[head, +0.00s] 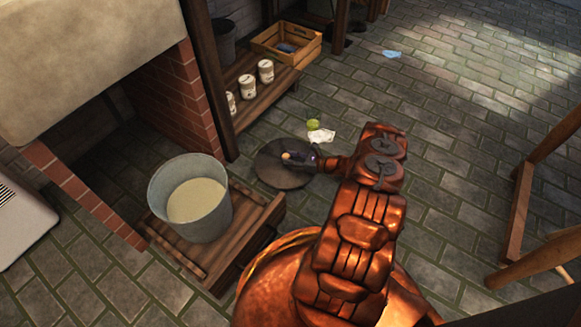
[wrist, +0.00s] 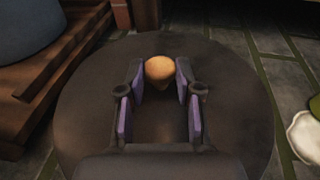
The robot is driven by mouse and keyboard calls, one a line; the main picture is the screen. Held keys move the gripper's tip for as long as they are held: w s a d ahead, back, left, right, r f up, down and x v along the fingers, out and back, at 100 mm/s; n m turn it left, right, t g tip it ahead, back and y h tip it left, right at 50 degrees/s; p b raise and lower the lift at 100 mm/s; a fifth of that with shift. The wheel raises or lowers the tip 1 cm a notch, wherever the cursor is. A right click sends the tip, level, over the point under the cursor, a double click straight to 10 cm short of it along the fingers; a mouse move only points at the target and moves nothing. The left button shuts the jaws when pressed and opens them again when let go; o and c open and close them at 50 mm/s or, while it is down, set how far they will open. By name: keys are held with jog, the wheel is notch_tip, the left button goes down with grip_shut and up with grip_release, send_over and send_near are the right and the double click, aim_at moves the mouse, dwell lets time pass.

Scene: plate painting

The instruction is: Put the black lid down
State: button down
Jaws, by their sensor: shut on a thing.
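The black lid (head: 273,175) is a dark round disc with a small tan knob (wrist: 160,69) at its centre. In the head view it shows to the right of the bucket, over the paved floor. In the wrist view the lid (wrist: 90,120) fills the middle of the picture. My gripper (wrist: 161,75) is shut on the knob, one finger on each side. In the head view my gripper (head: 296,157) reaches the lid from the right, and my arm hides part of the floor. I cannot tell whether the lid touches the floor.
A metal bucket (head: 216,226) of pale liquid stands on a low wooden platform (head: 252,233). A shelf (head: 250,112) holds white cans and a wooden crate (head: 311,49). A green item (head: 313,125) and white paper (head: 322,136) lie beyond the lid. The floor at right is mostly clear.

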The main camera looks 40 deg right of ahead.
jog(key=shift+f+b, duration=0.9)
jog(key=shift+f, duration=1.35)
jog(key=shift+f, duration=0.15)
jog(key=c, duration=0.8)
grip_release()
